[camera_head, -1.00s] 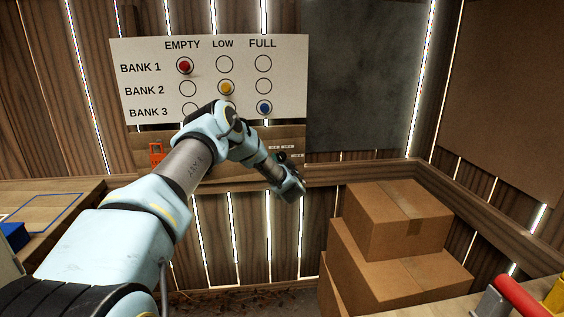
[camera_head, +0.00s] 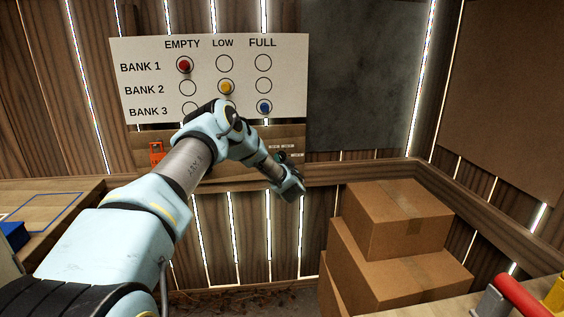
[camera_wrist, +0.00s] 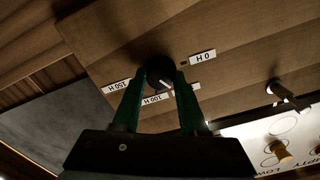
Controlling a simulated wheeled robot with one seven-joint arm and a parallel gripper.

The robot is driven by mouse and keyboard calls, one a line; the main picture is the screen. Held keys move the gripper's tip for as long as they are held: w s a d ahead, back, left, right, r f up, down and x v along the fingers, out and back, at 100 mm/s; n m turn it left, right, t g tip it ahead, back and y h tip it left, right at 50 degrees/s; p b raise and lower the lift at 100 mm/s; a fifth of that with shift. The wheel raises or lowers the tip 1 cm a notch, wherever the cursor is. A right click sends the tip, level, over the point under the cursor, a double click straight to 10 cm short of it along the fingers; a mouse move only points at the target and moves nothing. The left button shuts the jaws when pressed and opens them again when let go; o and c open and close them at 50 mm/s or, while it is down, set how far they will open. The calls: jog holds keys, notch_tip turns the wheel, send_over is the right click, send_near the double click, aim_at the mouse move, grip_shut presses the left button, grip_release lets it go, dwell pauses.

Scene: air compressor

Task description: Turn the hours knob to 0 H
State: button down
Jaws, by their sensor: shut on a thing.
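The hours knob (camera_wrist: 159,69) is dark and round, on a wooden panel, in the wrist view. A small white mark shows on its lower right side. The 0 H label (camera_wrist: 203,57) is to its right, the 100 H label (camera_wrist: 152,99) below and the 150 H label (camera_wrist: 117,86) at lower left. Another white label is mostly hidden by the right finger. My gripper (camera_wrist: 161,76) has its green fingers on either side of the knob, shut on it. In the head view my gripper (camera_head: 284,160) is at the panel below the board, and the knob is hard to make out.
A white board (camera_head: 135,88) with EMPTY, LOW and FULL columns and red, yellow and blue pegs hangs above the panel. Stacked cardboard boxes (camera_head: 385,270) stand at lower right. A red-orange object (camera_head: 156,153) is on the panel's left. The space between panel and boxes is clear.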

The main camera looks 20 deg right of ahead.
jog(key=shift+f+n+b, duration=0.1)
jog(key=shift+n+b, duration=0.2)
jog(key=shift+b, duration=0.15)
jog(key=shift+n+b, duration=5.5)
jog(key=shift+b, duration=0.8)
jog(key=shift+c, duration=2.2)
grip_release()
